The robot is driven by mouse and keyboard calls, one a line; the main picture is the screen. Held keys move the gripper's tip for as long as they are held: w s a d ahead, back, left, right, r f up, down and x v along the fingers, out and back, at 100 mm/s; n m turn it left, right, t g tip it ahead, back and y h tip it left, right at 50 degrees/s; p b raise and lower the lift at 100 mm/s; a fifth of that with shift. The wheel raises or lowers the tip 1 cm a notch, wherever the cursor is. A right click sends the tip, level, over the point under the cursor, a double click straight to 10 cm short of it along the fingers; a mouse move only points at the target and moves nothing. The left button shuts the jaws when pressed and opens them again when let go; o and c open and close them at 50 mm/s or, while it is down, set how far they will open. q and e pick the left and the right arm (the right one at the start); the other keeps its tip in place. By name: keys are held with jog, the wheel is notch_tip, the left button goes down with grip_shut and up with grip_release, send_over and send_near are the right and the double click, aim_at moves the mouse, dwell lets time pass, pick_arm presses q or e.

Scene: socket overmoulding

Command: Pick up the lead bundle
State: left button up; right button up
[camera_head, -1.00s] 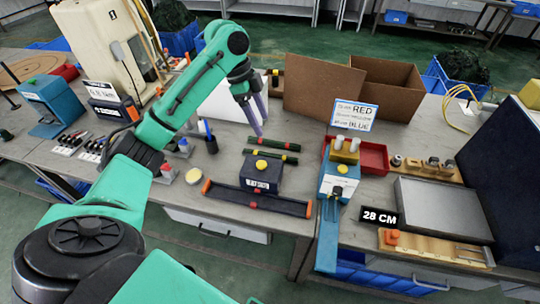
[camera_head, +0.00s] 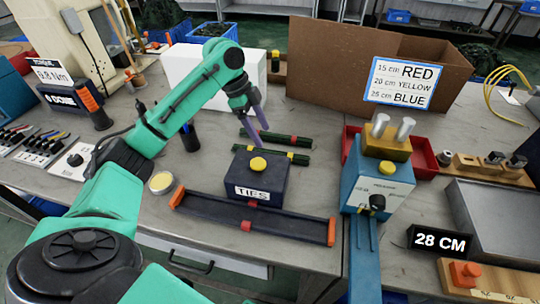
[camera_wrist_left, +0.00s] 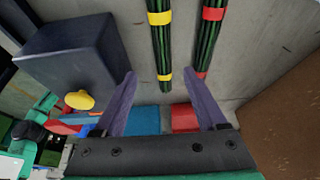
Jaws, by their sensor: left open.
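Two dark green lead bundles lie side by side on the grey bench: one with red bands (camera_head: 284,138) and one with yellow bands (camera_head: 280,155). In the left wrist view, the yellow-banded bundle (camera_wrist_left: 160,42) and the red-banded bundle (camera_wrist_left: 208,38) run away from the camera. My left gripper (camera_head: 262,126) is open and appears empty, with its purple fingers pointing down near the bundles. In the left wrist view the yellow-banded bundle's near end shows between the spread fingertips (camera_wrist_left: 161,73). Contact cannot be told. My right gripper is not in view.
A dark box labelled TIES (camera_head: 262,179) with a yellow button stands just in front of the bundles. A long dark tray (camera_head: 200,203) lies before it. A blue machine (camera_head: 376,190), red bin (camera_head: 424,158) and cardboard box (camera_head: 335,65) stand to the right and behind.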

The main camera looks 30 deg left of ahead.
aim_at(271, 151)
pick_arm(q)
jog(key=x, duration=0.7)
jog(key=shift+w+f, duration=0.25)
jog(key=shift+f, duration=0.1)
grip_shut()
